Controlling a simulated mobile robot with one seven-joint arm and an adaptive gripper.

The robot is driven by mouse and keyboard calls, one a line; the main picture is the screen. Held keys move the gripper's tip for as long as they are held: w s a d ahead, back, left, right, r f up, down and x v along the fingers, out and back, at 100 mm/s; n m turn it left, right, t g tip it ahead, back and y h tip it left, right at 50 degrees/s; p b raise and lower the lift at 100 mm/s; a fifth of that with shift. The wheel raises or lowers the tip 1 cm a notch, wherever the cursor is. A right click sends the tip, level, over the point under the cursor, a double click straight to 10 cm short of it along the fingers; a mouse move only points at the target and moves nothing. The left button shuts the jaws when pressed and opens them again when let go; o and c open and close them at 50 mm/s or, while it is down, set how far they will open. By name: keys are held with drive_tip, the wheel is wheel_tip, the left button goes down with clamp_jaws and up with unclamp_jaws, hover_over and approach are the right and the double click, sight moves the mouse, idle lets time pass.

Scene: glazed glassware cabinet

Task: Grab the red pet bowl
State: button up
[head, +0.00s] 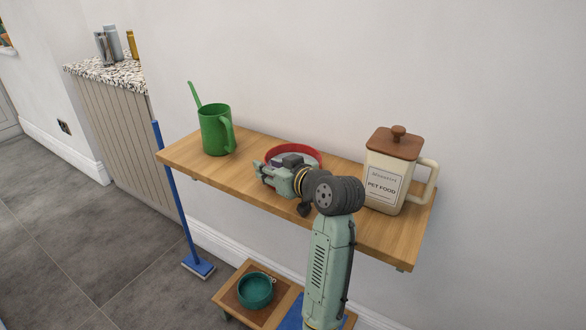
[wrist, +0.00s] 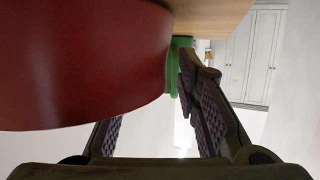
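The red pet bowl (head: 294,148) stands on the wooden wall shelf (head: 250,187), between the green watering can and the pet food jar. My gripper (head: 263,173) is at the bowl's near side and hides much of it in the head view. In the wrist view the bowl's dark red wall (wrist: 80,62) fills the upper left, very close. My gripper (wrist: 152,108) has its two fingers spread apart there. The bowl hides the tip of the left finger; the right finger shows beside the bowl's edge. Whether either finger touches the bowl cannot be told.
The green watering can (head: 216,130) stands on the left part of the shelf. The cream pet food jar (head: 392,175) with its brown lid stands on the right. Below are a low wooden stand with a teal bowl (head: 255,290) and a blue mop (head: 198,266).

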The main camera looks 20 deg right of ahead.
clamp_jaws()
idle(0.3)
idle(0.4)
